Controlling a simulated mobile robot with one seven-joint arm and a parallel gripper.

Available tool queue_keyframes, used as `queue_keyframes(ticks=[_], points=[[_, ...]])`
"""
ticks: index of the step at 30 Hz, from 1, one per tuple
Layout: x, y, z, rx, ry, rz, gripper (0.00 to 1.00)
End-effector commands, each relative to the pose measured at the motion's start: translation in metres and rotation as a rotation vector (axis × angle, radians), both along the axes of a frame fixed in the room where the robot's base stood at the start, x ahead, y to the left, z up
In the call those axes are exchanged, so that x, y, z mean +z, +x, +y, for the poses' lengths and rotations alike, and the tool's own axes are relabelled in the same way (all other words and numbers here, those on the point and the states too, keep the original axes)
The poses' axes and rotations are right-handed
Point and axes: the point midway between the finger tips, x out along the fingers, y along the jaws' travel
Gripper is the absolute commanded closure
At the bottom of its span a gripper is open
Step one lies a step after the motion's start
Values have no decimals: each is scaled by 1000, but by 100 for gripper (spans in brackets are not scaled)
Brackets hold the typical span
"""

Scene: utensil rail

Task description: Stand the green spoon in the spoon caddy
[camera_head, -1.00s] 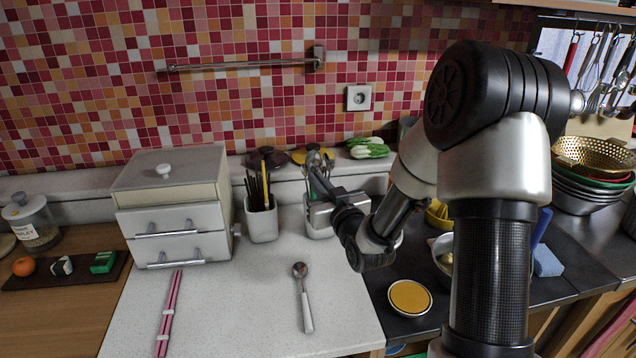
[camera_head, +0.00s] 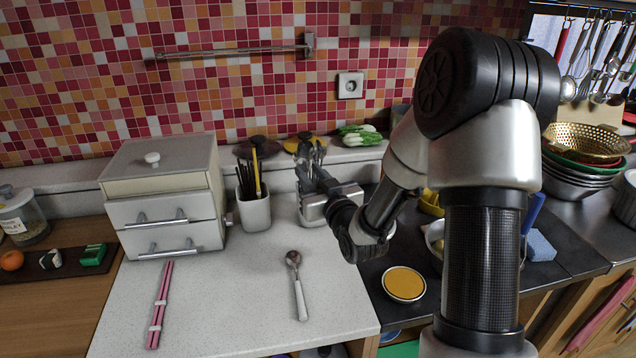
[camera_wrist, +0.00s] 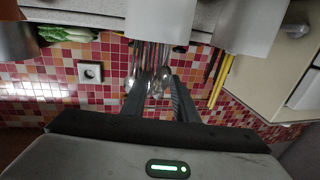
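No green spoon can be made out in either view. A spoon with a metal bowl and white handle (camera_head: 299,291) lies on the pale counter. A light caddy (camera_head: 312,213) stands at the back of the counter, partly hidden by my arm. In the upside-down wrist view, metal utensils (camera_wrist: 163,74) stick out of the caddy (camera_wrist: 165,22). My gripper (camera_head: 306,160) is at the caddy's utensils, its dark fingers apart in the wrist view (camera_wrist: 160,72). Utensil heads show between or behind the fingers; I cannot tell whether any touches them.
A white pot of chopsticks (camera_head: 256,213) stands left of the caddy. A small drawer cabinet (camera_head: 165,205) stands farther left. Pink chopsticks (camera_head: 160,305) lie in front. A yellow-topped round dish (camera_head: 404,284) is on the dark hob to the right. The front middle counter is mostly clear.

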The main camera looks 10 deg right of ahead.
Motion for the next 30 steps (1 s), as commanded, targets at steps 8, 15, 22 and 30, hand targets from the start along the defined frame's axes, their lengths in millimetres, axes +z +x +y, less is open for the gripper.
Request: queue_keyframes(ticks=[8, 15, 22, 30], points=[[0, -42, -10, -3, -1, 2, 74], [2, -87, -18, -2, 1, 1, 74], [6, -94, -20, 3, 2, 6, 74], [9, -115, -23, -1, 3, 9, 74]])
